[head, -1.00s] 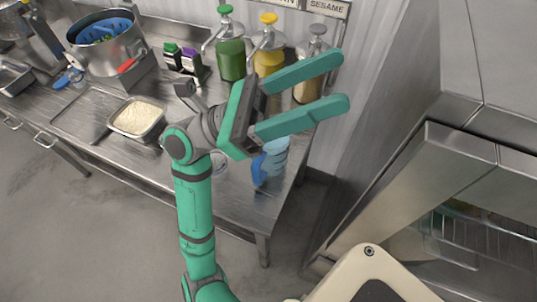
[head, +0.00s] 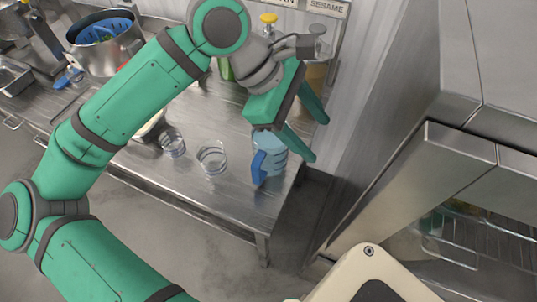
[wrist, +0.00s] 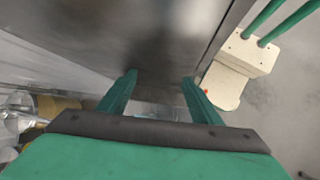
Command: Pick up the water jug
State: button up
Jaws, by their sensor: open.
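The water jug (head: 272,150) is a light-blue, see-through jug with a darker blue handle. It stands on the right end of the steel counter in the head view, its handle toward the front left. My gripper (head: 317,138) is open and empty, with its two green fingers spread apart and pointing to the lower right. It is above and to the right of the jug in the picture and partly covers the jug's top. The wrist view shows both fingers (wrist: 158,82) apart with nothing between them. I cannot see the jug in the wrist view.
Two clear glasses (head: 212,158) stand on the counter (head: 205,195) left of the jug. Dispensers, one with a yellow top (head: 268,18), stand behind, partly hidden by my arm. A steel pot (head: 100,62) is at the back left. A steel cabinet (head: 420,180) stands at the right.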

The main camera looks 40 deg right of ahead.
aim_at(258, 158)
jog(key=w+a+f+t+y, duration=0.1)
jog(key=w+a, duration=0.1)
jog(key=w, duration=0.1)
jog(key=w+a+f+t+y, duration=0.2)
jog(key=w, duration=0.1)
jog(key=w+a+f+t+y, duration=0.1)
jog(key=w+a+t, duration=0.1)
jog(key=w, duration=0.1)
jog(key=shift+w+f, duration=0.1)
jog(key=shift+f, duration=0.05)
jog(key=f, duration=1)
jog(key=shift+d, duration=0.2)
jog(key=shift+r, duration=0.1)
jog(key=shift+c, duration=0.7)
grip_shut()
